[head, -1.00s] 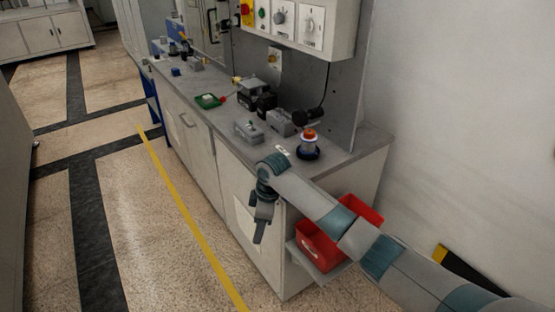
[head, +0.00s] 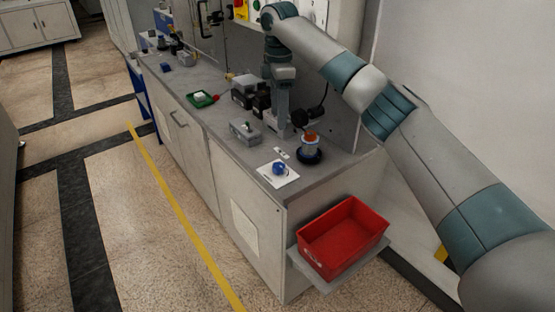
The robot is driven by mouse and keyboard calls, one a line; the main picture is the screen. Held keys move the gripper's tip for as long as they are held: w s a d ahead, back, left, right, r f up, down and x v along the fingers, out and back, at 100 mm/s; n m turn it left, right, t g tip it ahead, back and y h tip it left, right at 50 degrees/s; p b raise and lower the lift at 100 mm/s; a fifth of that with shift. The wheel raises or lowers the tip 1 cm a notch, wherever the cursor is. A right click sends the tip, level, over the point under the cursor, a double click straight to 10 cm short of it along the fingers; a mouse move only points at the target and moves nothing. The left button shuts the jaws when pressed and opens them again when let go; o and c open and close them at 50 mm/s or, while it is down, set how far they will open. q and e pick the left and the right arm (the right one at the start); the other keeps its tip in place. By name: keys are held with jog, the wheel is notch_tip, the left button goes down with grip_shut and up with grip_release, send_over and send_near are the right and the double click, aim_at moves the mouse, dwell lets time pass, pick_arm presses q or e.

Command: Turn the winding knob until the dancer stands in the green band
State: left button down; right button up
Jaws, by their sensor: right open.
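A blue knob (head: 279,168) sits on a white plate on the front part of the bench top, near the right end; it is probably the winding knob. My right gripper (head: 282,132) points down over the bench, behind and above the blue knob and clear of it. It is open, with nothing seen between its fingers. I cannot make out a dancer or a green band in this view. My left gripper is out of view.
A spool with an orange top (head: 310,148) stands right of the knob. A grey box (head: 245,132) and a green tray (head: 202,98) lie left on the bench (head: 222,124). A red bin (head: 343,238) rests on a low shelf at the bench end. My arm partly covers the wall panel.

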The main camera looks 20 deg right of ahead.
aim_at(279, 165)
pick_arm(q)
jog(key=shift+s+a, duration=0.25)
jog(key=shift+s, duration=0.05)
pick_arm(e)
jog(key=shift+s, duration=0.1)
jog(key=shift+f, duration=0.1)
notch_tip(279, 165, down, 16)
jog(key=p, duration=0.3)
jog(key=shift+f, duration=0.1)
jog(key=shift+f+p, duration=0.3)
jog(key=shift+f, duration=0.25)
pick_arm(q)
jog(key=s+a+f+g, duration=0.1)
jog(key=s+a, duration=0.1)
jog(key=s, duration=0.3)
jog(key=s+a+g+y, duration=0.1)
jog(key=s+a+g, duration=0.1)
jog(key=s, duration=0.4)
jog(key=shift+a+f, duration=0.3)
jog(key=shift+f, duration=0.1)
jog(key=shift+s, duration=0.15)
pick_arm(e)
jog(key=shift+c, duration=0.3)
jog(key=c, duration=1)
